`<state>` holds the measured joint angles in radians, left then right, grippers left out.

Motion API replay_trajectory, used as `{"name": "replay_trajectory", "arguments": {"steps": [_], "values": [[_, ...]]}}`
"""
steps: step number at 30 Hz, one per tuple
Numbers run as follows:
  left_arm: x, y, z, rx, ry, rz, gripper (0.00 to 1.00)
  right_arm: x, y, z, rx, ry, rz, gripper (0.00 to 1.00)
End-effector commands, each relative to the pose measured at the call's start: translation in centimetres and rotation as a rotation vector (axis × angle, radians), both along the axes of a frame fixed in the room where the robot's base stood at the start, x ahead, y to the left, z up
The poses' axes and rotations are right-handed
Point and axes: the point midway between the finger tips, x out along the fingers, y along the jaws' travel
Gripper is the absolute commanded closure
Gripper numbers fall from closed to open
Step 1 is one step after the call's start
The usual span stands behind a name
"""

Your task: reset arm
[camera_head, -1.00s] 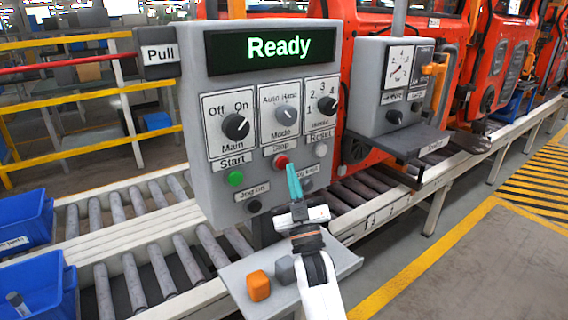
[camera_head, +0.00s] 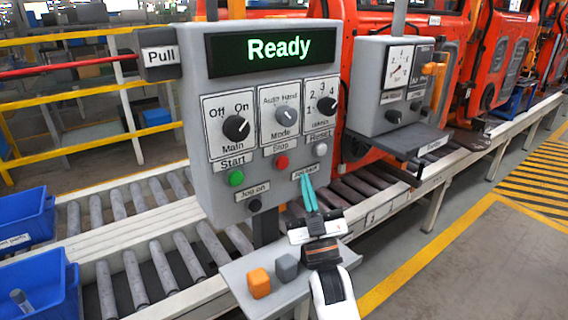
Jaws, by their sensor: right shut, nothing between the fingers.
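My right gripper (camera_head: 309,193) has teal fingers that are shut and empty. It stands in front of the lower right of the grey control panel (camera_head: 206,150), over the lower right label, and hides the button there. The fingers point up and appear apart from the red Stop button (camera_head: 281,161). The panel's display (camera_head: 270,50) reads "Ready" in green. The Main knob (camera_head: 236,127), Mode knob and a numbered knob sit above the green Start button (camera_head: 236,178) and the grey Reset button (camera_head: 320,149). My left gripper is not in view.
A small shelf (camera_head: 236,275) below the panel holds an orange block (camera_head: 259,283) and a grey block (camera_head: 286,267). Blue bins (camera_head: 38,285) stand at the left by the roller conveyor (camera_head: 135,280). A gauge box (camera_head: 372,108) stands to the right. Floor at the right is clear.

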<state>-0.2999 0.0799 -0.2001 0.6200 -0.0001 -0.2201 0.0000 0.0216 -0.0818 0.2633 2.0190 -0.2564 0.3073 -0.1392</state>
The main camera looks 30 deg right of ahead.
Motion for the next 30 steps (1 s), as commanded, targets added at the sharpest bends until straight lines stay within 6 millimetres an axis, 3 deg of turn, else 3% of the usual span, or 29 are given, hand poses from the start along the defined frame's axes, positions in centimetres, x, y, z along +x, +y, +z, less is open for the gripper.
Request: {"name": "replay_trajectory", "arguments": {"steps": [16, 20, 23, 26, 30], "values": [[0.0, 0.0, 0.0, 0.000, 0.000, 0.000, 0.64, 0.0, 0.0, -0.1, 0.001, 0.003, 0.001, 1.00], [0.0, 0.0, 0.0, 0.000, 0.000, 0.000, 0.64, 0.3, 0.2, -1.4, 0.029, 0.083, 0.013, 1.00], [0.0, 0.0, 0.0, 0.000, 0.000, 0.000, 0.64, 0.6, 0.6, -4.4, 0.086, 0.248, 0.037, 1.00], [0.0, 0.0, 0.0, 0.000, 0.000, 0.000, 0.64, 0.2, 1.7, -9.0, 0.162, 0.483, 0.068, 1.00], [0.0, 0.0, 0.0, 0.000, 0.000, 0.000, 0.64, -2.5, 4.0, -16.2, 0.268, 0.847, 0.105, 1.00]]}}
